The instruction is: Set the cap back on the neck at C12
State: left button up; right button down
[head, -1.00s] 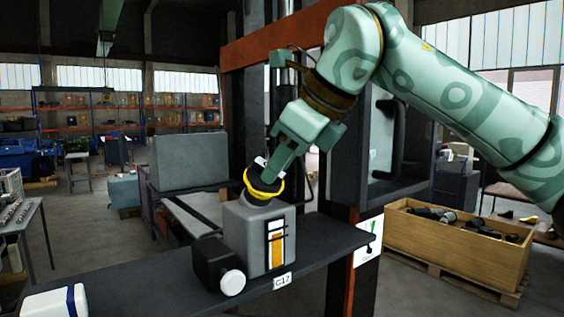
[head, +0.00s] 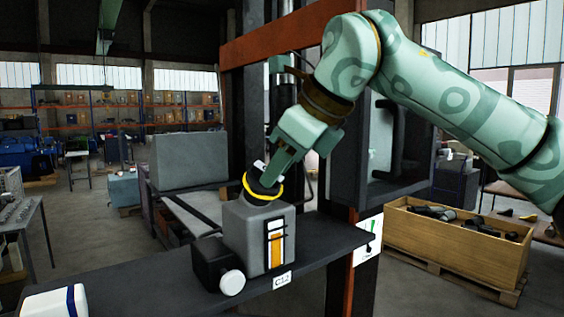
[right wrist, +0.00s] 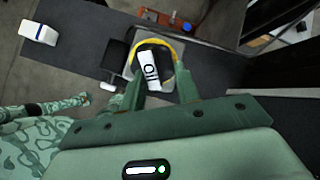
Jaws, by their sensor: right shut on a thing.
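The cap (head: 265,184), black with a yellow ring and a white label reading "Oil", is between the fingers of my right gripper (head: 270,172). The gripper is shut on it. In the right wrist view the cap (right wrist: 154,66) shows between both fingertips (right wrist: 158,88). The cap is tilted and sits at the top of the grey container (head: 258,235), whose tag reads C12 (head: 281,281). The neck is hidden behind the cap, so I cannot tell whether they touch. Part of my left arm, with what looks like its gripper (right wrist: 82,98), shows in the right wrist view.
A black block with a white round knob (head: 232,283) stands left of the container on the dark bench (head: 325,245). A white box with a blue band (head: 55,302) is at the front left. An orange-red post and frame stand behind; a wooden crate (head: 455,250) is at the right.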

dwell(0.4)
jog(key=shift+f+m+b, duration=0.35)
jog(key=shift+m+b, duration=0.45)
jog(key=shift+b, duration=0.15)
jog(key=shift+s+m+b, duration=0.15)
jog(key=shift+m+b, duration=0.4)
jog(key=shift+m, duration=0.35)
jog(key=c, duration=0.9)
grip_release()
jog(key=shift+r, duration=0.2)
jog(key=shift+c, duration=0.2)
jog(key=v, duration=1.6)
jog(key=shift+s, duration=0.3)
